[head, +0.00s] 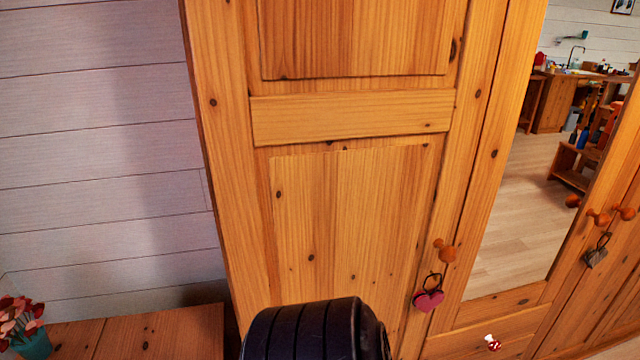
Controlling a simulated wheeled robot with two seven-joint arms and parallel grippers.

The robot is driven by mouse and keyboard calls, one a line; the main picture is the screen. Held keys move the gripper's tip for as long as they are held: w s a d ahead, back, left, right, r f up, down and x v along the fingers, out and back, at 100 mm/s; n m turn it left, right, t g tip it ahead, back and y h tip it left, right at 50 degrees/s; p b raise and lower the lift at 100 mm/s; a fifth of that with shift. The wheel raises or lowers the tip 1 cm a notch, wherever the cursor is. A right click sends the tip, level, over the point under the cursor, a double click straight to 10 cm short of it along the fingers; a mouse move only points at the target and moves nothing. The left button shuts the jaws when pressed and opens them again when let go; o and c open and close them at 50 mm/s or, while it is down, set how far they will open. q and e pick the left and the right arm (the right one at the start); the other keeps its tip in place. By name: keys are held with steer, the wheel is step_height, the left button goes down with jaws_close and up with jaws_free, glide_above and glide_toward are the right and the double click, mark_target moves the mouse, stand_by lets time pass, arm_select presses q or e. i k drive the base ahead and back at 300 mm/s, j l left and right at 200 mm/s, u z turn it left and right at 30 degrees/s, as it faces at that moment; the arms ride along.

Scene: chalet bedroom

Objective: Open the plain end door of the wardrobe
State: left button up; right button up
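The wardrobe's plain end door (350,220) fills the middle of the head view. It is orange-brown knotty pine with framed panels, and it looks shut. Its round wooden knob (445,250) is at the door's right side, low in the view. A pink heart tag (428,300) hangs by a dark loop below the knob. A dark, ribbed, rounded part of my own body covers the door's lower middle. Neither gripper shows, so I cannot see whether they are open or shut.
Right of the plain door is a mirrored door (520,200), reflecting a floor and furniture. More wooden knobs (598,217) and a grey heart tag (595,254) are at the far right. A low wooden surface (150,330) with a flower pot (32,343) stands at lower left.

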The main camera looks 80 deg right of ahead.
mark_target(342, 137)
steer(key=j+z, duration=0.1)
steer(key=z, duration=2.8)
steer(key=i+j+z, duration=0.15)
